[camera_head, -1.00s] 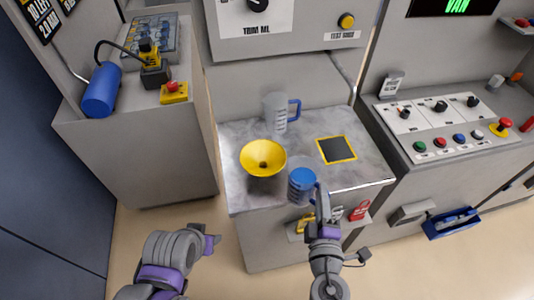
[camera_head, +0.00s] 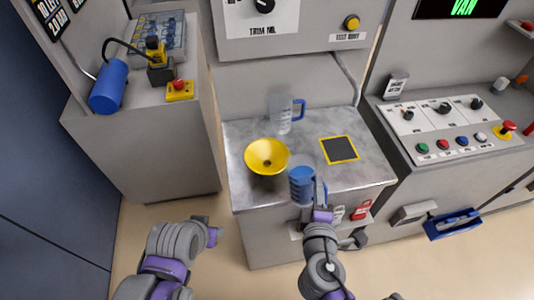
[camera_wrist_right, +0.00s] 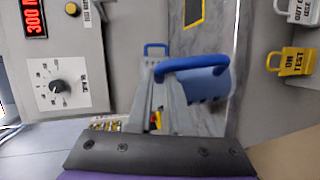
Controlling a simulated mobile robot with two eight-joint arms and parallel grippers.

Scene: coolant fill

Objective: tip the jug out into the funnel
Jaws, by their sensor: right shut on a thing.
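The jug (camera_head: 301,187) is blue and roughly upright, held at the front edge of the bench, right of and nearer than the funnel. My right gripper (camera_head: 320,196) is shut on its handle. The right wrist view shows the blue handle (camera_wrist_right: 190,63) at the fingers and part of the jug's body (camera_wrist_right: 207,86).
A clear measuring jug (camera_head: 281,115) with a blue handle stands behind the funnel. A yellow-edged dark pad (camera_head: 339,149) lies to the right on the grey bench top (camera_head: 355,178). A red tag (camera_head: 361,210) hangs on the bench front. A control console (camera_head: 450,130) stands at right.

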